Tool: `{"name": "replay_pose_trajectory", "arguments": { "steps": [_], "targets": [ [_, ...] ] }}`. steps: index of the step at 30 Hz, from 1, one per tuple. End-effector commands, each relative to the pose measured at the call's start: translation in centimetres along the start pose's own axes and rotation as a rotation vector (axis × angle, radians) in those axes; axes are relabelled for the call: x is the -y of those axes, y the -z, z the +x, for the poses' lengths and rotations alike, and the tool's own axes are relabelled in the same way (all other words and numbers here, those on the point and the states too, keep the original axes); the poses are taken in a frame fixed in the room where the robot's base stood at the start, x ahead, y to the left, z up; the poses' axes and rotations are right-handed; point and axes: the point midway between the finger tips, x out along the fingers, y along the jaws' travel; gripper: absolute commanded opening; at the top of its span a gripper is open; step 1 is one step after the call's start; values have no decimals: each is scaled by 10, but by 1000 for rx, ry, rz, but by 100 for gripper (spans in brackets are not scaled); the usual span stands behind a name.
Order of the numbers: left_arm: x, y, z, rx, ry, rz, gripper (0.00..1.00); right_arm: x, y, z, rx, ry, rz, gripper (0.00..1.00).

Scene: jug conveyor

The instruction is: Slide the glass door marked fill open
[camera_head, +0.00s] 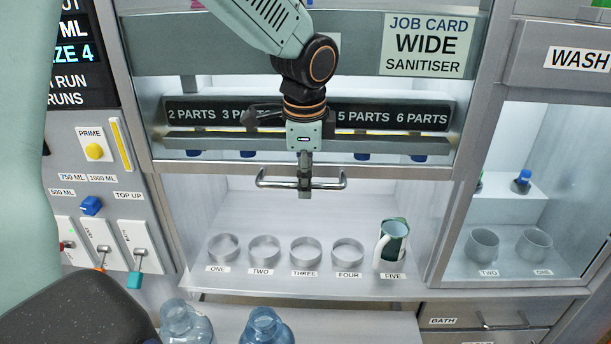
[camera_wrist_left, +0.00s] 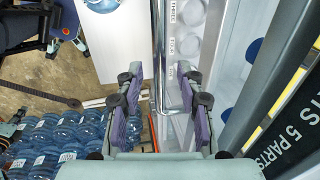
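The glass door (camera_head: 210,168) is a pane in a metal frame across the middle of the head view. Its lower rail is well above the bay floor, and the bay below looks open. No fill marking is readable on it. Its horizontal bar handle (camera_head: 330,184) sits at the lower rail. My left gripper (camera_head: 304,190) points down at the middle of the handle. In the left wrist view my left gripper (camera_wrist_left: 157,98) has its fingers apart, with the handle bar (camera_wrist_left: 158,70) running between them; contact is not clear. My right gripper is not in view.
In the bay stand several metal rings (camera_head: 305,250) and a green-and-white jug (camera_head: 393,243) at place five. The wash bay (camera_head: 520,200) is to the right, the switch panel (camera_head: 95,205) to the left. Blue bottles (camera_head: 265,327) stand in front.

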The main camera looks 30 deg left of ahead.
Motion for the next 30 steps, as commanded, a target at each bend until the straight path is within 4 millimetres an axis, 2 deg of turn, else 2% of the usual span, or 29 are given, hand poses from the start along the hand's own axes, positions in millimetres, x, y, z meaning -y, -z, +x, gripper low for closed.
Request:
{"name": "replay_pose_trajectory", "arguments": {
  "steps": [5,12,18,24,30],
  "targets": [
    [2,1,-24,-1,6,0,37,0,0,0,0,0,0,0],
    [2,1,-74,-1,6,-1,37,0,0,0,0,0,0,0],
    [2,1,-105,0,4,-1,37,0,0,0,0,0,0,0],
    [1,1,-117,0,1,1,37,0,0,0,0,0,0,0],
    [1,0,-118,1,0,1,37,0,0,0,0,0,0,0]
  ]
}}
